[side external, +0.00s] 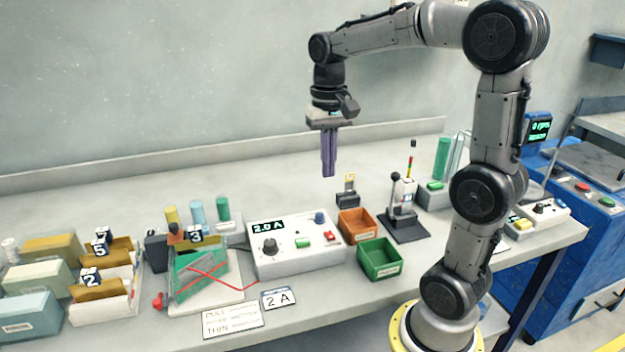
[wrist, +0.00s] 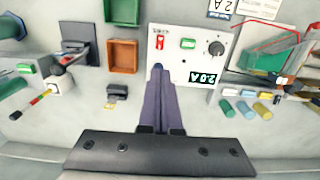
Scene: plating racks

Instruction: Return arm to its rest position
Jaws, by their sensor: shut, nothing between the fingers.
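My gripper (side external: 328,175) hangs pointing down above the bench, in the middle of the side external view. Its purple fingers are shut together with nothing between them. In the wrist view the fingers (wrist: 157,75) reach from the dark gripper body up to the edge of the white power box (wrist: 178,62). In the side external view the gripper is apart from the bench top and the things on it, well above the power box (side external: 330,262), whose display reads 2.0 A.
An orange bin (side external: 357,226) and a green bin (side external: 379,260) stand right of the power box. A lever press (side external: 405,215) stands farther right. A rack with green plates (side external: 200,275) and red wires stands left, beside several file boxes (side external: 103,285). The back bench strip is clear.

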